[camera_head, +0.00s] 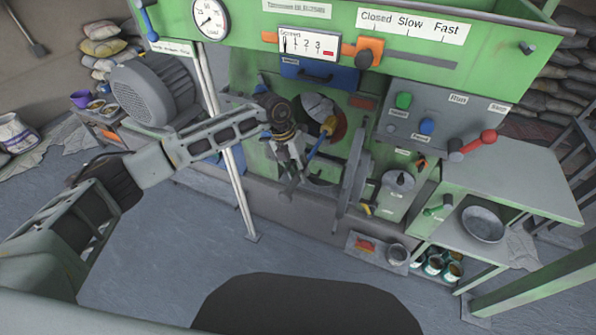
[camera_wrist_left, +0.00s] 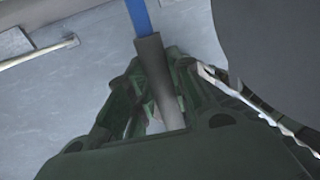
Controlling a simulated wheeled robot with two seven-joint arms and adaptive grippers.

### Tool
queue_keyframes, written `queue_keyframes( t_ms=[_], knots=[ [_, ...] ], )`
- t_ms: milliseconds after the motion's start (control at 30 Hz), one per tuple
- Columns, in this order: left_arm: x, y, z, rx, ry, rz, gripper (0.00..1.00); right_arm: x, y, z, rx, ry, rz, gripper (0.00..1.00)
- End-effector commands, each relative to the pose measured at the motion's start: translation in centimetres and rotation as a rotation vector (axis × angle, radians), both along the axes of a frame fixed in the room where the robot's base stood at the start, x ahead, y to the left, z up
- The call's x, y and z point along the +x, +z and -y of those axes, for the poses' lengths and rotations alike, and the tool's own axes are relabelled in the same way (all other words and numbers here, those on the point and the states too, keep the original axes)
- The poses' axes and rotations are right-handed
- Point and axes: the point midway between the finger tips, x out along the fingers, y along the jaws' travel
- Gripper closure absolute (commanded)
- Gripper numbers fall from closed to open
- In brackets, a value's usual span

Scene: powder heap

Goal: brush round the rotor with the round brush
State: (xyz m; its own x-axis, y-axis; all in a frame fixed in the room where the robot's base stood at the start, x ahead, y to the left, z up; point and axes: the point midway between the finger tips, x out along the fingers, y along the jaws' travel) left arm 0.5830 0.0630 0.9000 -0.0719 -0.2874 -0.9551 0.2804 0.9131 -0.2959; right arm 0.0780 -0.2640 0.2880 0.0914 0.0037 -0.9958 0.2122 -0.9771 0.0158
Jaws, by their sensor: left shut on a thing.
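My left gripper (camera_head: 293,158) is in front of the green machine and is shut on the round brush (camera_head: 315,147). The brush has a grey grip, a blue shaft and a yellow head (camera_head: 329,126). In the left wrist view the grey grip (camera_wrist_left: 158,75) stands between the fingers, with the blue shaft (camera_wrist_left: 138,15) running out at the top. The brush is tilted, its yellow head at the round opening with a reddish rim (camera_head: 340,122). The grey rotor (camera_head: 316,105) seems to sit in this opening; whether the bristles touch it I cannot tell. My right gripper is not in view.
A grey upright wheel or plate (camera_head: 352,180) stands just right of the brush. A control panel (camera_head: 430,125) has green, blue and red controls. A grey motor (camera_head: 152,88) is at left.

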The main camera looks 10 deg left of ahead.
Motion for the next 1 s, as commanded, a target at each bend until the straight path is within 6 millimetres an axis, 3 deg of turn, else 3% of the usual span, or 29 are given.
queue_keyframes(
  t_ms=[600,1000],
  knots=[
    [-0.5,2.1,1.7,-0.001,-0.001,0.002,1.0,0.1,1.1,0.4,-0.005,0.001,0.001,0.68],
    [-0.6,2.4,2.1,0.0,-0.001,0.001,1.0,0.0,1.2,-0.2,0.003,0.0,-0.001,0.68]
  ],
)
